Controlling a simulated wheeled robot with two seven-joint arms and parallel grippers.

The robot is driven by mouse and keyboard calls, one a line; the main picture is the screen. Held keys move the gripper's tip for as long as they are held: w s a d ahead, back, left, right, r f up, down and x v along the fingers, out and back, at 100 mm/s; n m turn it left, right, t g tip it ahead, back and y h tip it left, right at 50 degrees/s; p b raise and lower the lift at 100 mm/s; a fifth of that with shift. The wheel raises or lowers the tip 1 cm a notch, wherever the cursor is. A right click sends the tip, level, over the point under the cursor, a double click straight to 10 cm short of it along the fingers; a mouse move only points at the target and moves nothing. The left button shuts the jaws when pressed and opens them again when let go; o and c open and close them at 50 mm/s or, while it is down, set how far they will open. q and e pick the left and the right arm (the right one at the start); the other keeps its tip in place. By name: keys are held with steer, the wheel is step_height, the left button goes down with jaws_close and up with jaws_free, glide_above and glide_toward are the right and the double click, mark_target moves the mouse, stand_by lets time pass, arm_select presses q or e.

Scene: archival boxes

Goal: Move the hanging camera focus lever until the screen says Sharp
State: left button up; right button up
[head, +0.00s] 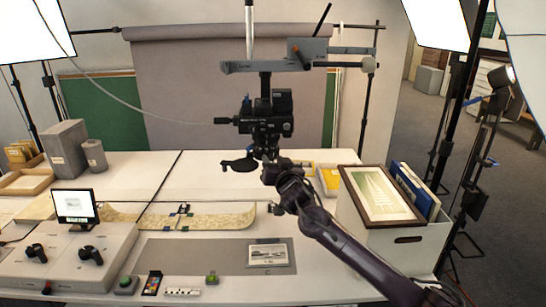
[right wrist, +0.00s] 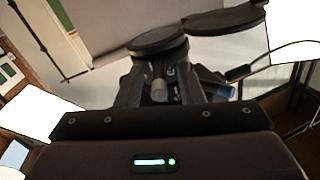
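The black camera (head: 270,118) hangs from a grey crossbar above the table, its cable running off to the left. A dark disc on an arm (head: 240,164) sits below it. My right gripper (head: 272,170) is raised just under the camera, close to its lower parts. In the right wrist view, dark parts and a tan knob (right wrist: 158,90) show just beyond the gripper body; I cannot tell whether the knob is the focus lever or whether the fingers touch it. The fingertips are hard to separate from the camera parts. The small screen (head: 75,206) is lit; its text is too small to read. My left gripper is out of view.
A control console (head: 65,255) with two black joysticks stands at the left. A long strip (head: 215,218) and a small photo (head: 268,255) lie on the table. A white box (head: 395,240) with a framed print (head: 380,195) stands at the right, beside my right arm. Lamps flank the table.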

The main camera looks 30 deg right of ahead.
steer(key=shift+w+d, duration=0.2)
steer(key=shift+w, duration=0.35)
jaws_close()
